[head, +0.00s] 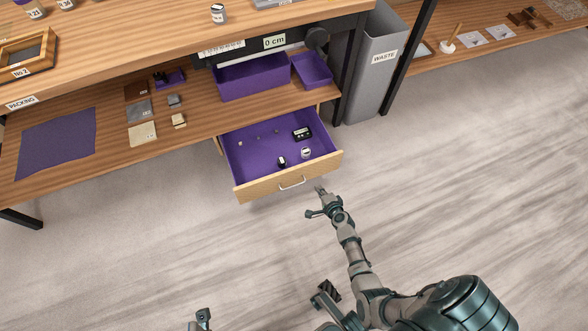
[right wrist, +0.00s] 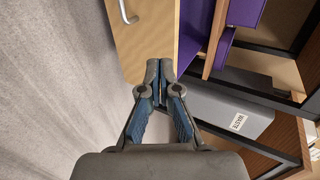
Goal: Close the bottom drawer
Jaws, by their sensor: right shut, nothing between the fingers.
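The bottom drawer (head: 240,167) is pulled out below the lower shelf, with a purple lining, a wooden front (head: 265,187) and a metal handle (head: 292,182). Several small items lie inside it. My right gripper (head: 318,188) is shut and empty, just in front of the right part of the drawer front. In the right wrist view the shut fingertips (right wrist: 159,62) point at the drawer front (right wrist: 143,40), with the handle (right wrist: 128,12) off to the upper left. I cannot tell if the fingertips touch the wood.
A grey waste bin (head: 376,75) stands right of the drawer, beside a black table leg (head: 407,60). A purple bin (head: 250,78) and a smaller purple tray (head: 312,70) sit on the shelf above. The floor (head: 460,170) in front is clear.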

